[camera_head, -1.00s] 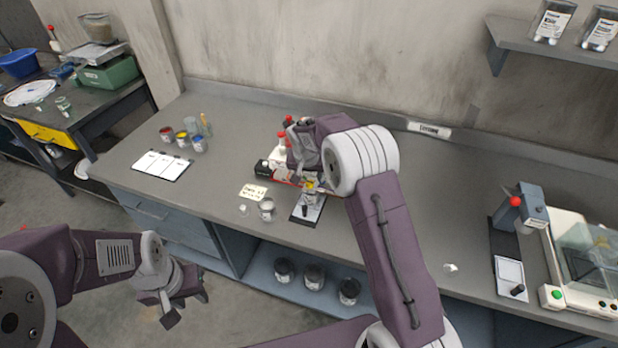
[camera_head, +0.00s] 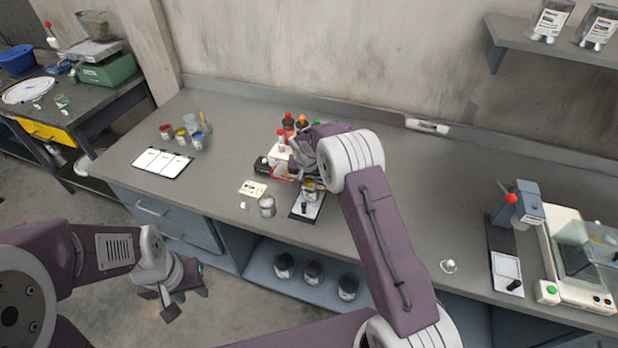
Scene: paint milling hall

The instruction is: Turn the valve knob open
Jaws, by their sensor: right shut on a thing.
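My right gripper (camera_head: 302,160) is at the small apparatus in the middle of the bench, pointing down and partly hidden by my wrist. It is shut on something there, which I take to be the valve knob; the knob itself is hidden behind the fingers. Below it, a small cup stands on a dark-edged plate (camera_head: 307,207) with a black-handled tool. My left gripper (camera_head: 184,296) hangs over the floor in front of the bench, open and empty.
Bottles with red, orange and green caps (camera_head: 290,125) stand close behind the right gripper. A glass jar (camera_head: 267,206) and a label card (camera_head: 253,188) are to the left. A red-knobbed device (camera_head: 528,205) stands at the right. The bench between is mostly clear.

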